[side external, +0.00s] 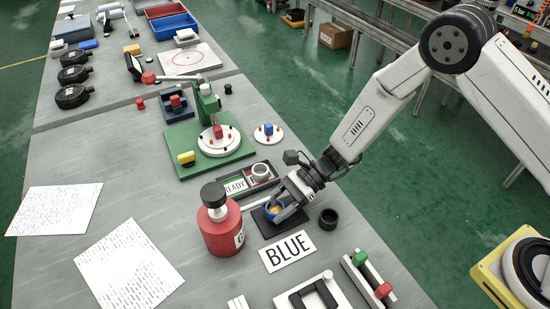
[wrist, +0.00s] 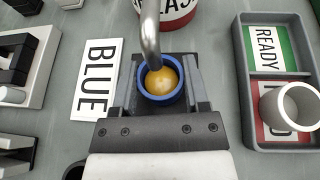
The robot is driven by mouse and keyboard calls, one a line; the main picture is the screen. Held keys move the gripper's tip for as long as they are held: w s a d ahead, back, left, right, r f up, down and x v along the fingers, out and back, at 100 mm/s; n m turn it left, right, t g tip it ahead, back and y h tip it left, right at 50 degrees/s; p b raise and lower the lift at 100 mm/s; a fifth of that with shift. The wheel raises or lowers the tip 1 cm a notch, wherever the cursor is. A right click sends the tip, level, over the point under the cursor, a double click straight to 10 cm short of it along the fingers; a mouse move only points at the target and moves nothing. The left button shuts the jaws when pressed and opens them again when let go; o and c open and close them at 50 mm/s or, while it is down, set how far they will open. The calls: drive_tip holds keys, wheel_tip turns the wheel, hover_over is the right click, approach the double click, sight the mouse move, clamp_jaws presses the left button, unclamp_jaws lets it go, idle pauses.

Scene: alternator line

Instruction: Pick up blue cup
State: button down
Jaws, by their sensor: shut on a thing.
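The blue cup (wrist: 146,94) is a round ring-like cup with a yellow-orange inside, in the middle of the wrist view. My gripper (wrist: 159,90) has its two fingers on either side of the cup and is shut on it. A grey metal spout reaches over the cup's rim in the wrist view. In the side view the blue cup (side external: 272,211) is at the tip of my gripper (side external: 276,212), over a dark square pad (side external: 267,227). The "BLUE" label (side external: 287,251) lies beside the pad. I cannot tell whether the cup still touches the pad.
A red bottle (side external: 221,228) with a black cap stands close left of my gripper, its spout toward the cup. A tray (wrist: 244,105) with READY and red compartments holds a white cup (wrist: 291,106). A black cup (side external: 328,218) stands to the right.

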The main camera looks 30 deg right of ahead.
drive_tip(key=w+d, duration=0.3)
drive_tip(key=d, duration=2.8)
drive_tip(key=shift+d, duration=0.25)
drive_tip(key=shift+w+a, duration=0.1)
